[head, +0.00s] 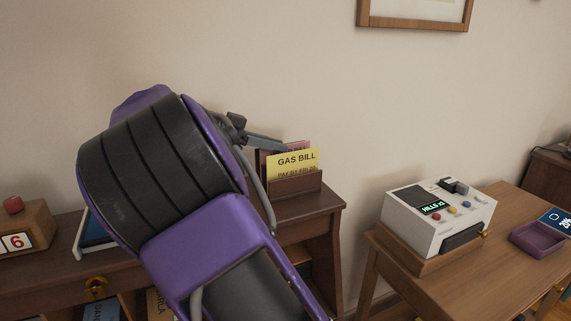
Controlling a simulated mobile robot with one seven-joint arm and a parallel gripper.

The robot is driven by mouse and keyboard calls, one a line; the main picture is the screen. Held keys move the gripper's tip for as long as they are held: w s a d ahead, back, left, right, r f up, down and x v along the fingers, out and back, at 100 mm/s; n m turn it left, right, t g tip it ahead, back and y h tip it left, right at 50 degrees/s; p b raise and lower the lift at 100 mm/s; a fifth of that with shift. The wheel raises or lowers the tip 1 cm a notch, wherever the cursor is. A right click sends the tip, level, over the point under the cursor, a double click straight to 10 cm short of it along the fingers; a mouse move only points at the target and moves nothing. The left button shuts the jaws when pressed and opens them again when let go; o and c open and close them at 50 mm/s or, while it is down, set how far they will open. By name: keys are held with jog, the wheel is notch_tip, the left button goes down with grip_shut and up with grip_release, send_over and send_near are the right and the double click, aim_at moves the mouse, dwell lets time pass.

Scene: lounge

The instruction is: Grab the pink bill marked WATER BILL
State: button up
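A pink bill (301,146) stands upright in a small wooden holder (296,186) on the dark wooden desk. It is behind a yellow bill (293,164) marked GAS BILL, and only its top strip shows. The lettering on the pink bill is mostly hidden and I cannot read it. My gripper (277,145) is at the top of the bills, its grey finger reaching right across the pink bill's upper left. My purple and black arm hides much of the gripper. I cannot tell whether it touches the pink bill.
A white machine (411,225) with coloured buttons stands on the right-hand table (486,255), beside a purple tray (533,240). A block with a red button (22,230) is at the far left of the desk. My arm hides the desk's middle.

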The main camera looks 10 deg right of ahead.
jog(key=x, duration=0.3)
jog(key=shift+d+f, duration=0.1)
jog(key=shift+d, duration=0.1)
jog(key=shift+c, duration=0.3)
grip_shut()
